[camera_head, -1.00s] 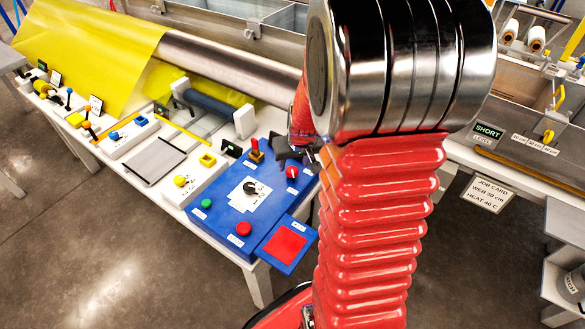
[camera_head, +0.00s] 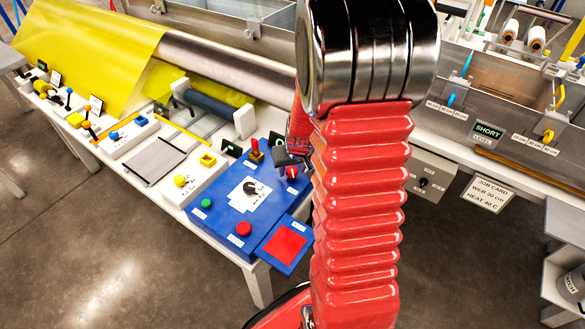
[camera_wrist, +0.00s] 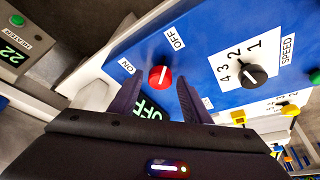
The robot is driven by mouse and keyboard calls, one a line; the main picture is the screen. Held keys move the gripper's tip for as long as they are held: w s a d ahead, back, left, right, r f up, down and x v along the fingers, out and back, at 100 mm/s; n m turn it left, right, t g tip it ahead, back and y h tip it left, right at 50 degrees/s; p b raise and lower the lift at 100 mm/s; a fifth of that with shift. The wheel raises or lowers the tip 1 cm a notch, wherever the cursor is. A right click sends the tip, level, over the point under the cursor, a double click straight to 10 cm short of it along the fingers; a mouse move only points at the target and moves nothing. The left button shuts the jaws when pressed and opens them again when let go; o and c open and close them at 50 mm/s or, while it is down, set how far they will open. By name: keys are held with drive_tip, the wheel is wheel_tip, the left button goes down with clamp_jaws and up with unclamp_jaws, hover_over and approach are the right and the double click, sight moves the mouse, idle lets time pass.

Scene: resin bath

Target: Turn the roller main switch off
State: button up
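The blue roller panel (camera_head: 222,222) is on the bench left of my arm. Its red rotary switch (camera_head: 292,172) is at the panel's far right corner. In the wrist view the red switch (camera_wrist: 159,76) has a white pointer line, an ON label (camera_wrist: 127,67) at its left and an OFF label (camera_wrist: 174,38) above right. The pointer stands roughly upright in that view; I cannot tell its setting for sure. My gripper (camera_wrist: 160,90) is open, with the switch showing between its two dark fingers. Contact cannot be told. In the head view my gripper (camera_head: 287,158) is right at the switch.
A steel roller (camera_head: 225,66) runs behind.

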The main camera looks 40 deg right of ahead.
drive_tip(key=c, duration=0.9)
drive_tip(key=shift+m, duration=0.5)
drive_tip(key=o, duration=1)
drive_tip(key=shift+v, duration=6.9)
drive_tip(key=shift+a, duration=0.2)
